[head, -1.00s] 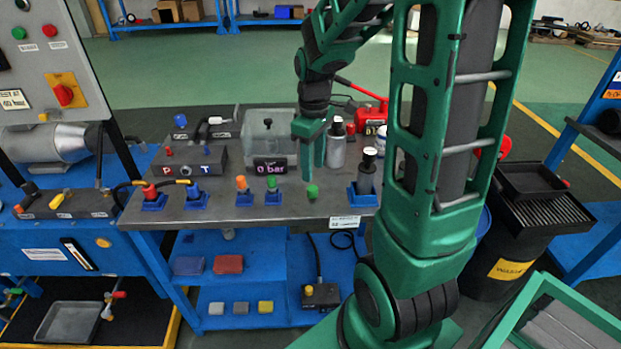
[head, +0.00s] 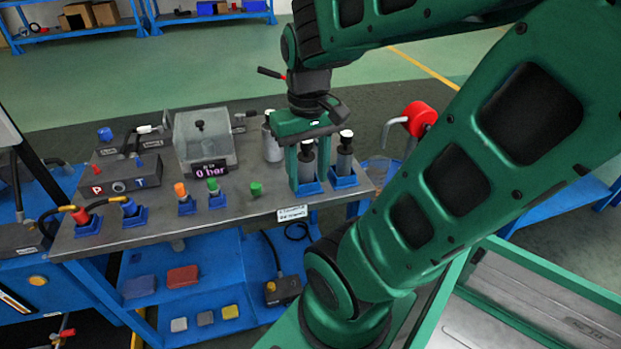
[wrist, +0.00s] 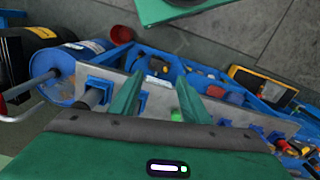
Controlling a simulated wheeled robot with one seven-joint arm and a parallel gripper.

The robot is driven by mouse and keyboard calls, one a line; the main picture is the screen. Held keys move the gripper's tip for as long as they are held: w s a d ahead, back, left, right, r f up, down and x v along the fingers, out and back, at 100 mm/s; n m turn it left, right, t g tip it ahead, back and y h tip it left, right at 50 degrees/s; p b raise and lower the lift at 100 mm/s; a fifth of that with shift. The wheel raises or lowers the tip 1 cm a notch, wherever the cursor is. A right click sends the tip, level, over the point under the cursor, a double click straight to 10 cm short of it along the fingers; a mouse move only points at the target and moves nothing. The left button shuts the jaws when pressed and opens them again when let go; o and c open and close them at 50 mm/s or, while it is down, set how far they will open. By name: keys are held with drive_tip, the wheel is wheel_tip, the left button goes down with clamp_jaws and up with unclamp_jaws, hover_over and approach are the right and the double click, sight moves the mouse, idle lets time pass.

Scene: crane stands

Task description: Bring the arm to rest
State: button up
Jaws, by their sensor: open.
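My green arm reaches over the grey bench (head: 240,225) from the right in the head view. My gripper (head: 307,185) points down near the bench's right end. Its two green fingers are apart. A grey bottle with a white cap (head: 308,158) shows between the fingers in the head view, but I cannot tell whether it stands between or behind them. In the wrist view, my open gripper (wrist: 160,90) shows both fingers with nothing pinched between them, and the bench edge and a green plug (wrist: 177,114) lie beyond.
Another bottle (head: 344,160) stands in a blue holder just right of the fingers. A clear box (head: 205,140), coloured connectors and a green plug (head: 256,189) are on the bench. A blue drum (wrist: 75,70) is at the left of the wrist view. Floor behind the bench is clear.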

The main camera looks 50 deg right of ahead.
drive_tip(key=s, duration=0.1)
drive_tip(key=s+m, duration=0.1)
drive_tip(key=shift+s+a+f, duration=0.15)
drive_tip(key=shift+s+f, duration=0.15)
drive_tip(key=shift+w+f, duration=0.35)
drive_tip(key=shift+w, duration=0.45)
drive_tip(key=shift+c, duration=0.6)
drive_tip(key=shift+s+r, duration=0.1)
drive_tip(key=shift+s, duration=0.05)
drive_tip(key=shift+c, duration=0.9)
